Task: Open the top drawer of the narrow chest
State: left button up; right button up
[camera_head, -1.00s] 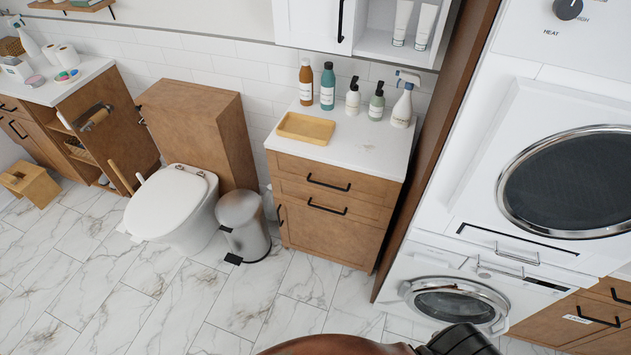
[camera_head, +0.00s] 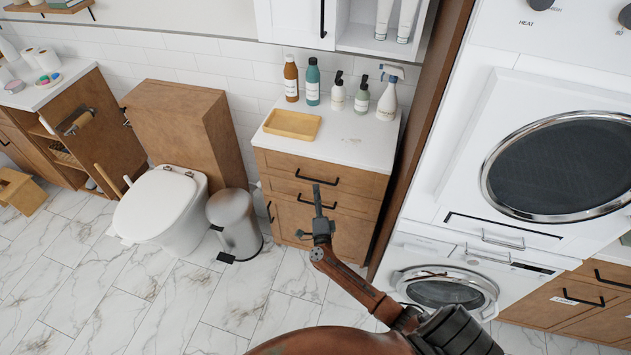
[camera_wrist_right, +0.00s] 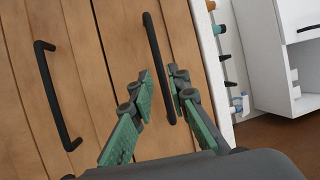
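The narrow chest (camera_head: 315,222) is wooden with a white top and stands in the middle of the head view. Its top drawer (camera_head: 278,165) is shut, with a black bar handle (camera_head: 317,178). My right gripper (camera_head: 317,192) is in front of the chest, just below that handle in the picture. In the right wrist view the top handle (camera_wrist_right: 155,55) runs between the two green-padded fingers (camera_wrist_right: 160,85), which are apart. I cannot tell whether they touch it. The lower drawer's handle (camera_wrist_right: 55,95) is left of the fingers. My left gripper is not in view.
A yellow tray (camera_head: 292,124) and several bottles (camera_head: 338,96) stand on the chest. A steel bin (camera_head: 233,222) and toilet (camera_head: 163,208) are to the left. A wooden panel (camera_head: 425,130) and stacked machines (camera_head: 560,165) are close on the right. Tiled floor in front is clear.

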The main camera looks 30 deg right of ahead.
aim_at(315, 180)
jog(key=shift+b+x, duration=0.35)
jog(key=shift+x, duration=2.4)
jog(key=shift+c, duration=0.5)
grip_shut()
